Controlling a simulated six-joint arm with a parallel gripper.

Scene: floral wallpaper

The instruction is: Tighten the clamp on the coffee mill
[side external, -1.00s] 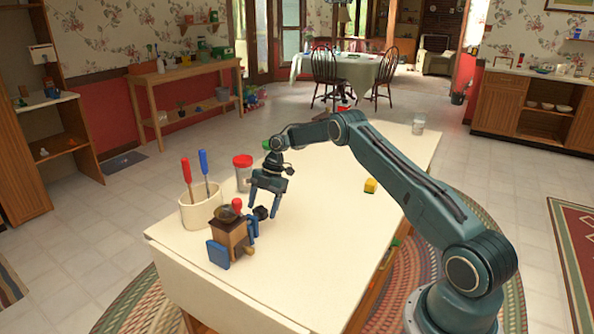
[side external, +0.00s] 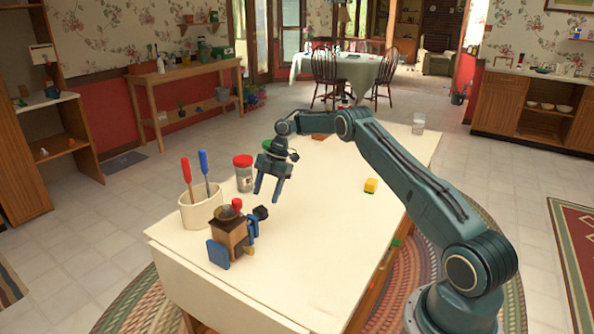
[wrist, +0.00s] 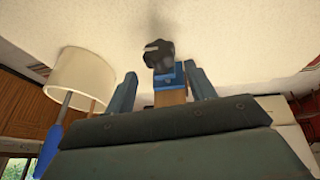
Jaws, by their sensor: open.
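The coffee mill (side external: 231,236) stands on the table near its front left corner. It has a brown wooden body, a blue part on its left and a red knob on top. A blue clamp (side external: 253,228) with a black knob (side external: 261,212) is on its right side. My gripper (side external: 268,198) is open and empty above the table, to the right of the black knob and apart from it. In the wrist view the black knob (wrist: 160,54) and blue clamp (wrist: 169,77) show between my two fingers, with a strip of brown below.
A cream crock (side external: 200,212) with a red-handled and a blue-handled tool stands behind the mill. A red-lidded jar (side external: 243,173) is beyond it.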

